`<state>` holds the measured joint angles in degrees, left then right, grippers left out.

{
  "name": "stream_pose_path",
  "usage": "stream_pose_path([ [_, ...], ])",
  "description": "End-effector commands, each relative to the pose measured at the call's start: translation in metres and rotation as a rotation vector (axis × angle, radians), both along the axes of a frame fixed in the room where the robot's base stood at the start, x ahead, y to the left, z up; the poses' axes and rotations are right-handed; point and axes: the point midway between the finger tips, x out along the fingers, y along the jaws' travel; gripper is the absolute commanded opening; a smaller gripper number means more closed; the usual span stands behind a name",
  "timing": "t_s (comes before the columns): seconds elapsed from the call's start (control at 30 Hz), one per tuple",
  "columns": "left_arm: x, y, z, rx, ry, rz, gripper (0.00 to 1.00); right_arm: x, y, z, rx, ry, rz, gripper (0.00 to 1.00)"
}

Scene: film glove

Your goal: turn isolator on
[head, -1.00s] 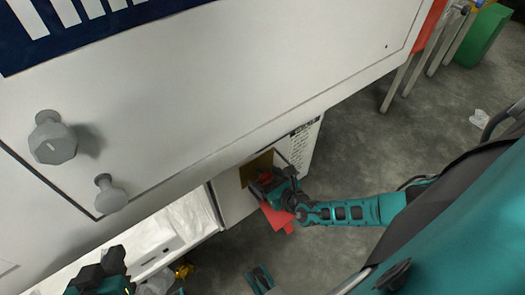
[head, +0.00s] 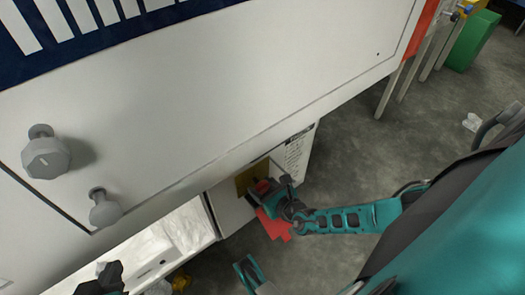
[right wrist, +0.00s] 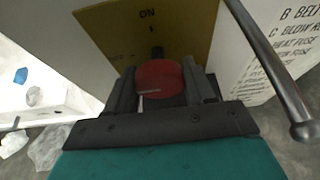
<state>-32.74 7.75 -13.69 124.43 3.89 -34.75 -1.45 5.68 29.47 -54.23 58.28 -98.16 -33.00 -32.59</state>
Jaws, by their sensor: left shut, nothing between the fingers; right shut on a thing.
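The isolator is a round red knob (right wrist: 160,76) on a yellow plate (right wrist: 190,22) marked "ON" at its top. My right gripper (right wrist: 160,92) is shut on the red knob, one finger at each side. A short pale line shows on the knob's lower left; the fingers and palm hide the rest of it. In the head view the yellow plate (head: 244,180) sits low on the white cabinet, with my right gripper (head: 270,192) at it. My left gripper (head: 106,282) is shut and empty at the bottom left, partly cut off.
Two grey knobs (head: 46,158) (head: 104,210) stick out of the white cabinet panel (head: 210,100). A lettered label (right wrist: 285,40) is right of the plate, near a dark rod (right wrist: 272,75). A flat red shape (head: 272,226) shows below my right gripper.

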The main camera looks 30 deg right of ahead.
Motion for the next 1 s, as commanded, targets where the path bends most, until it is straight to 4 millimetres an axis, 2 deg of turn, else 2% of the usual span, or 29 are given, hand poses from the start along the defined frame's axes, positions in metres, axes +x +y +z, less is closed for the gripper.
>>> stream_pose_path([
  [0.27, 0.0033, 0.0002, 0.0023, 0.000, -0.008, 0.001, 0.00, 0.0010, -0.0010, 0.0004, 0.088, 0.007, 0.001, 0.23],
  [0.7, 0.0034, 0.0005, 0.0021, 0.000, -0.008, 0.001, 0.00, 0.0016, -0.0004, 0.0003, 0.403, 0.031, 0.003, 0.23],
  [1.0, 0.0025, 0.0005, 0.0013, 0.000, -0.006, 0.001, 0.00, 0.0018, -0.0001, 0.0003, 0.560, 0.043, 0.001, 0.23],
])
